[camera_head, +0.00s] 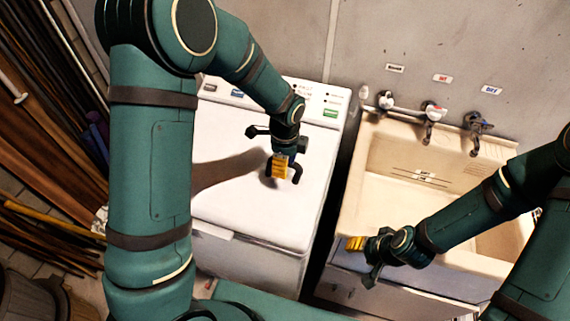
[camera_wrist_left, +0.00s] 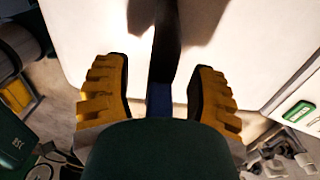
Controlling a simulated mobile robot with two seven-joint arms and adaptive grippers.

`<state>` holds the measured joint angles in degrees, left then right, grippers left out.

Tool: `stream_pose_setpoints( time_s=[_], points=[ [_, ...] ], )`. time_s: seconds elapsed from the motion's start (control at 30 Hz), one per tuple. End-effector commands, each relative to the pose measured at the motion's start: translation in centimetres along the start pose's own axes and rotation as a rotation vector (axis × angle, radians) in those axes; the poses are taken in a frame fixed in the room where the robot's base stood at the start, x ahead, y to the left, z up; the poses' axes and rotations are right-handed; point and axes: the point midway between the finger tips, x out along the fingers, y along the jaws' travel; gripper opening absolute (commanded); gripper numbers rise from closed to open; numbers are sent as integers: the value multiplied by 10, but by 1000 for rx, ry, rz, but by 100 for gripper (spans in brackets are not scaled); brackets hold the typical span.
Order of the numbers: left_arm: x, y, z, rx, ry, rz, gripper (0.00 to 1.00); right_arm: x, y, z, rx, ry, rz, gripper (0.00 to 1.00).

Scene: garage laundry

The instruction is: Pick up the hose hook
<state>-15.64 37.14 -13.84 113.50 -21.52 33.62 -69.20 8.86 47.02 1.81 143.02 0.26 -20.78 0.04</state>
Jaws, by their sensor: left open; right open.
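A dark, curved piece that looks like the hose hook (camera_head: 297,173) is at the white washer lid, just at my left gripper (camera_head: 280,168). In the left wrist view, the hook (camera_wrist_left: 166,45) shows as a dark bar running between the two yellow finger pads of my left gripper (camera_wrist_left: 158,88). A blue part shows at its near end. Both pads stand apart from the bar with a gap on each side. The near end is hidden by the gripper body. My right gripper (camera_head: 356,244) is open and empty near the sink's front left.
The white washer (camera_head: 240,215) has a mostly bare lid. A beige sink (camera_head: 385,160) with taps (camera_head: 430,112) stands at its right, across a narrow dark gap. Wooden boards (camera_head: 40,110) lean at the left. The wall is behind.

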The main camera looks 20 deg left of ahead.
Motion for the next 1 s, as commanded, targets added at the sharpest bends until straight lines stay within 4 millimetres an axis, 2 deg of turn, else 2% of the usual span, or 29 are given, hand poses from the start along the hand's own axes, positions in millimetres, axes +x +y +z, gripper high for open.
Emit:
stream_pose_setpoints(
  time_s=[0.23, 0.3, 0.4, 0.83, 1.0],
  points=[
    [1, 0, 0, 0, 0, 0, 56, 0, 0, 0, 0, 0, 0, 47],
    [1, 0, 0, 0, 0, 0, 32, 0, 0, 0, 0, 0, 0, 47],
    [1, 0, 0, 0, 0, 0, 0, 0, 0, 0, 0, 0, 0, 47],
    [1, 0, 0, 0, 0, 1, 0, 0, 0, 0, 0, 0, 0, 47],
    [-14, 0, 0, 0, 1, -2, 0, 0, 0, 0, 0, 0, 0, 47]
  ],
)
